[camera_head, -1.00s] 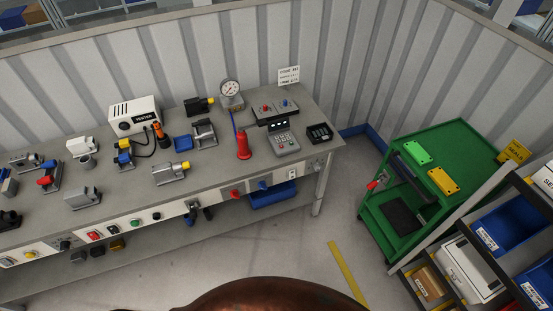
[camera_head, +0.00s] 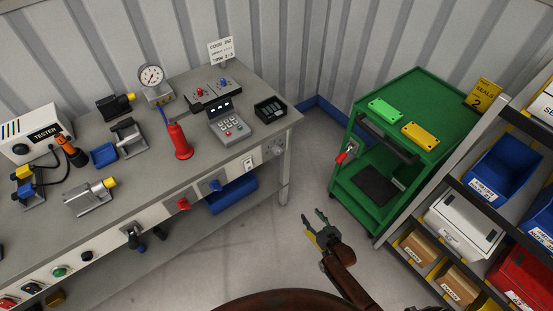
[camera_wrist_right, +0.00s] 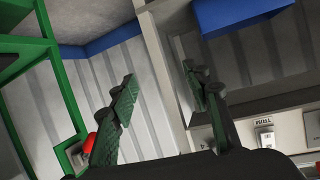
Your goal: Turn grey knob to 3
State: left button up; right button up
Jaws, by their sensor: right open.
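A grey round fixture (camera_head: 275,146) is at the right end of the workbench's front panel in the head view. It looks like the grey knob, but its setting is too small to read. My right gripper (camera_head: 313,222) is open and empty, over the floor to the right of the bench and apart from it. In the right wrist view my right gripper (camera_wrist_right: 158,82) has its fingers spread, with the bench's front panel (camera_wrist_right: 290,125) beside its right finger. That finger hides part of the panel. My left gripper is not in view.
A red knob (camera_head: 183,203) and a blue knob (camera_head: 215,185) are further left on the panel. A green cart (camera_head: 435,100) and a shelf with bins (camera_head: 505,165) are at right. The floor between is clear.

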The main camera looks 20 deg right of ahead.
jog(key=w+a+r+t+y+b, duration=0.2)
jog(key=w+a+r+t+b, duration=0.25)
jog(key=w+r+b, duration=0.55)
jog(key=t+y+b, duration=0.2)
jog(key=t+b, duration=0.1)
send_near(279, 153)
jog(key=w, duration=0.2)
jog(key=shift+m+t, duration=0.25)
jog(key=shift+m, duration=0.05)
jog(key=x, duration=0.4)
jog(key=b+x, duration=0.1)
jog(key=x, duration=0.2)
jog(key=shift+s+a+r, duration=0.1)
jog(key=shift+a, duration=0.15)
jog(key=shift+w+a+r, duration=0.1)
jog(key=shift+w+r, duration=0.1)
jog(key=shift+w, duration=0.2)
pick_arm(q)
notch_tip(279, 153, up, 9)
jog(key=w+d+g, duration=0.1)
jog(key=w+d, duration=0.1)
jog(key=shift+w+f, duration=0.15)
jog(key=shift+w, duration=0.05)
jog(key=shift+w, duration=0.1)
pick_arm(e)
jog(key=c, duration=1.2)
